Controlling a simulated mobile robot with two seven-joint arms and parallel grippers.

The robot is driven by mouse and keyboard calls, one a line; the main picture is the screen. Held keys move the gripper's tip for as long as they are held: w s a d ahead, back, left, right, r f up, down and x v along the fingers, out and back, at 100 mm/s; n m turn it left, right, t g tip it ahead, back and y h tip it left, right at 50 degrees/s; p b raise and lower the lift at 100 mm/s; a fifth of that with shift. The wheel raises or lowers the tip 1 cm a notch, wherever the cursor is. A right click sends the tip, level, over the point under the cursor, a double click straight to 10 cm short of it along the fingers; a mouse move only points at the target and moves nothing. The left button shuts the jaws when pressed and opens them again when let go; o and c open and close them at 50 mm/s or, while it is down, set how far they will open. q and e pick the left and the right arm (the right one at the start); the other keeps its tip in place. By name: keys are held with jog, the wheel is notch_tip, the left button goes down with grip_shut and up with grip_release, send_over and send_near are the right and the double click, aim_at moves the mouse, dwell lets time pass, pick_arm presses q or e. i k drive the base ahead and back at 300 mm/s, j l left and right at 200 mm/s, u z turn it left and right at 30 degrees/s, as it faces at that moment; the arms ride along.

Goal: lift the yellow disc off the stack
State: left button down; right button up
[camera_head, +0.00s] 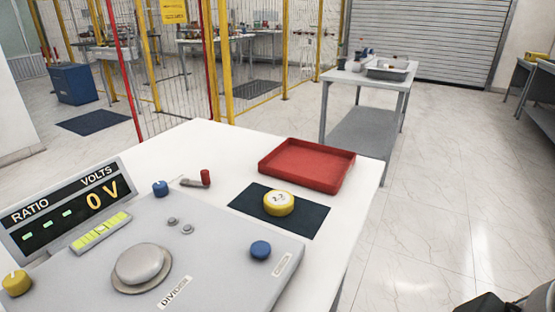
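A yellow disc (279,203) with a white top face marked "2.2" sits on a dark mat (309,219) on the white table. From this angle I cannot tell whether other discs lie beneath it; only yellow shows at its side. A black and grey part of my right arm shows at the bottom right corner, well away from the disc, with its fingertips not visible. My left gripper is not in view. Nothing touches the disc from above.
A red tray (348,172) stands just behind the mat. A grey console (205,238) with knobs and a display (72,208) reading "0 V" fills the front left. A small red-handled lever (204,179) lies left of the tray. Open floor lies to the right.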

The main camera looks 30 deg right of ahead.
aim_at(276, 203)
jog(key=z, duration=0.8)
jog(key=i+l+u, duration=0.15)
jog(key=l+u, duration=0.15)
jog(key=u, duration=0.15)
jog(key=i+l+u, duration=0.1)
jog(key=l+u, duration=0.4)
jog(key=i+l+u, duration=0.1)
jog(key=l+u, duration=0.15)
jog(key=u, duration=0.2)
jog(key=l+u, duration=0.5)
jog(key=k+l+u, duration=0.1)
jog(key=l+u, duration=0.15)
jog(key=u, duration=0.2)
